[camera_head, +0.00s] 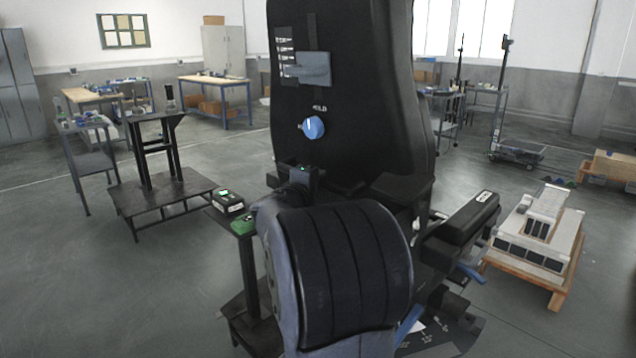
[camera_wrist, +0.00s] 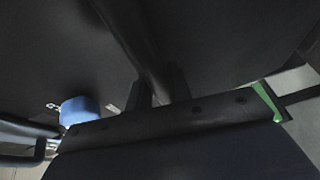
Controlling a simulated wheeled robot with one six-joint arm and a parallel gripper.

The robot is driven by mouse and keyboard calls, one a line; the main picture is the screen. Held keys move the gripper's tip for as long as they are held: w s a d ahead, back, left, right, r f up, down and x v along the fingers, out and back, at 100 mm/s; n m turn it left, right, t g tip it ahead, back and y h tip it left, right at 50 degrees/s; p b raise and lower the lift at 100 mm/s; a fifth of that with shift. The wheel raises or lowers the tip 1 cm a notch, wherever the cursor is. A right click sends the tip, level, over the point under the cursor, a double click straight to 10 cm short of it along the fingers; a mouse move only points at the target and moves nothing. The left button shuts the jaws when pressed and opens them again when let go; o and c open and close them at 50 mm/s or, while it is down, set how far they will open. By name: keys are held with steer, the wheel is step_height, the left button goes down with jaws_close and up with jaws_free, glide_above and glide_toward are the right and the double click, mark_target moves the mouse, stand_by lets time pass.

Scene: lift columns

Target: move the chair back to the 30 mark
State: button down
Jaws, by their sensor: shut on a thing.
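The chair (camera_head: 345,100) has a tall black back in the middle of the head view. Pale scale marks (camera_head: 286,50) run down its left side, with a grey pointer block (camera_head: 312,68) beside the lower marks. The numbers are too small to read. A blue knob (camera_head: 313,127) sits below, under a white word that looks like HOLD. In the wrist view my gripper (camera_wrist: 160,88) is shut on a dark bar (camera_wrist: 130,38) that runs up against black surfaces. A blue knob (camera_wrist: 80,108) shows left of the fingers. The held part is hidden in the head view.
A low dark platform (camera_head: 165,200) is further left. A pallet with pale blocks (camera_head: 537,235) stands at right. Workbenches (camera_head: 215,82) line the back. Grey floor is open at lower left.

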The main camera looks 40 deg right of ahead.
steer(key=shift+f, duration=0.1)
steer(key=s+a+f+n+t+h+b, duration=0.1)
steer(key=a+f+b, duration=1.1)
steer(key=b, duration=1.3)
steer(key=shift+a+n+t+h+b, duration=0.35)
steer(key=shift+a+n+t+h, duration=0.25)
steer(key=shift+a+h, duration=0.5)
steer(key=shift+d+f, duration=0.15)
steer(key=c, duration=1.7)
jaws_free()
steer(key=shift+c, duration=0.2)
steer(key=o, duration=0.4)
steer(key=shift+r, duration=0.25)
steer(key=shift+o, duration=0.2)
steer(key=shift+a, duration=0.2)
